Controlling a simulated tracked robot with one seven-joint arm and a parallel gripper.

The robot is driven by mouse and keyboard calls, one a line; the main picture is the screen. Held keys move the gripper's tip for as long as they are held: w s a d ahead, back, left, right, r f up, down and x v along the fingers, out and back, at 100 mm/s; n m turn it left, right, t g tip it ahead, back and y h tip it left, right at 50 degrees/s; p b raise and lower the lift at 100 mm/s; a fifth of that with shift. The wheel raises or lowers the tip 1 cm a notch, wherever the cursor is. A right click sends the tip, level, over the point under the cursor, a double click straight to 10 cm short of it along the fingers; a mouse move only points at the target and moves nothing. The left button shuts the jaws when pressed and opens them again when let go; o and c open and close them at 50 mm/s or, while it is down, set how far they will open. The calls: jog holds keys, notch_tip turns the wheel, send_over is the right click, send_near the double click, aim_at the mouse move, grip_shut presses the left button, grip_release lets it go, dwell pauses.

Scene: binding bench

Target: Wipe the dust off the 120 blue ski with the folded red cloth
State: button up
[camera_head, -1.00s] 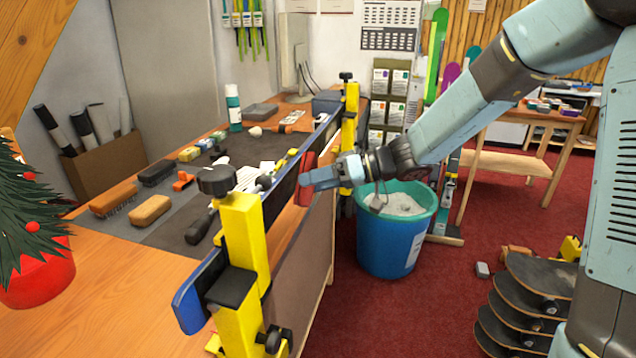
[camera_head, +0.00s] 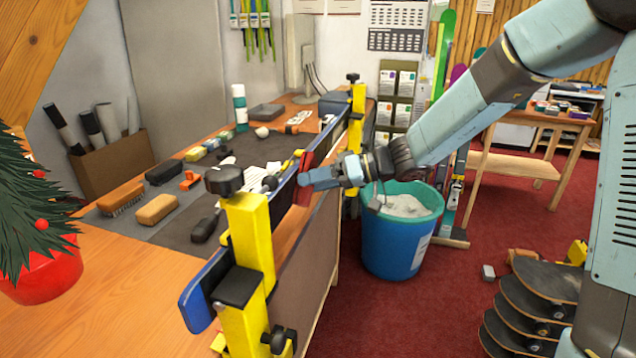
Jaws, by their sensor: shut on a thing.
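The blue ski (camera_head: 198,296) stands on edge along the front of the bench, held in two yellow vises. The folded red cloth (camera_head: 304,180) is at the ski's face, between the two vises. My gripper (camera_head: 311,179) is shut on the cloth and reaches it from the right. The cloth appears to touch the ski, but the contact is partly hidden. I cannot make out dust on the ski at this size.
The near yellow vise (camera_head: 248,240) and far yellow vise (camera_head: 357,130) rise beside the ski. Brushes, blocks and tools lie on the bench mat (camera_head: 165,235). A blue bucket (camera_head: 392,248) stands below my arm. Stacked skateboards (camera_head: 535,300) are at right.

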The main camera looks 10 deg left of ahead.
aim_at(322, 155)
jog(key=shift+w, duration=0.1)
jog(key=shift+w+d+r, duration=0.1)
jog(key=shift+w+d, duration=0.1)
jog(key=shift+w, duration=2.45)
jog(key=shift+w+d+f, duration=0.1)
jog(key=shift+w+d, duration=0.05)
jog(key=shift+w, duration=2.5)
jog(key=shift+w+d+r, duration=0.1)
jog(key=shift+w+d, duration=0.1)
jog(key=shift+w, duration=2.45)
jog(key=shift+w+d, duration=0.2)
jog(key=shift+w, duration=1.35)
jog(key=shift+w+d, duration=0.2)
jog(key=shift+w, duration=3.15)
jog(key=shift+s, duration=1.85)
jog(key=shift+s+a, duration=0.2)
jog(key=shift+s, duration=1.2)
jog(key=shift+s+a, duration=0.2)
jog(key=shift+s, duration=1.15)
jog(key=s, duration=0.6)
